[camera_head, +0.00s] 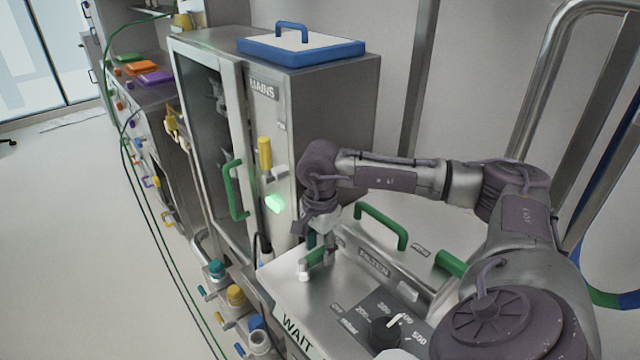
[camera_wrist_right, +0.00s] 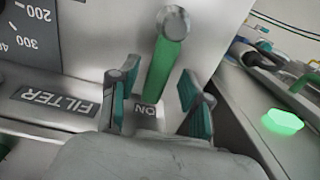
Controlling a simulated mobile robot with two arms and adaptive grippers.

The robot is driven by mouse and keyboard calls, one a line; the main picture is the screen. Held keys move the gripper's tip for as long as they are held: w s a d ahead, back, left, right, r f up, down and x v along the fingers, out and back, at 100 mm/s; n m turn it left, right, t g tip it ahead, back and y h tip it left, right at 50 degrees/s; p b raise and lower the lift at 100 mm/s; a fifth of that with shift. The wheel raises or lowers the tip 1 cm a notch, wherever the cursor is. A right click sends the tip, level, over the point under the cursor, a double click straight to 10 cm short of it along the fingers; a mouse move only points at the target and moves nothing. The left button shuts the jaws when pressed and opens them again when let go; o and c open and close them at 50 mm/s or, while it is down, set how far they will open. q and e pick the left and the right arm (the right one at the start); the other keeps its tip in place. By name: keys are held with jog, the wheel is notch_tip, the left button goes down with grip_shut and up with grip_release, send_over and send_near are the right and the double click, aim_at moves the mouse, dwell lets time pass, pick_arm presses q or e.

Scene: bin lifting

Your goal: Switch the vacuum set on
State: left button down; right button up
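The vacuum set is a metal unit with a slanted top (camera_head: 350,285), seen at the lower middle of the head view. Its short green lever (camera_head: 315,257) has a pale rounded end; in the wrist view the lever (camera_wrist_right: 165,68) stands beside an "ON" label (camera_wrist_right: 148,110). My right gripper (camera_head: 322,250) points down at the lever. In the wrist view its two teal-padded fingers (camera_wrist_right: 155,92) are apart, one on each side of the lever, with gaps showing. Whether the lever is at ON, I cannot tell. My left gripper is out of view.
A black dial (camera_head: 385,332) and a FILTER label (camera_head: 374,262) are near the lever. A green handle (camera_head: 382,226) rises behind. A cabinet marked MAINS (camera_head: 330,110) with a lit green light (camera_head: 276,203) stands close behind my arm. Floor (camera_head: 70,230) is clear at left.

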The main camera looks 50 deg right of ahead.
aim_at(320, 250)
jog(key=shift+r, duration=0.1)
notch_tip(320, 250, up, 12)
dwell(0.5)
dwell(0.5)
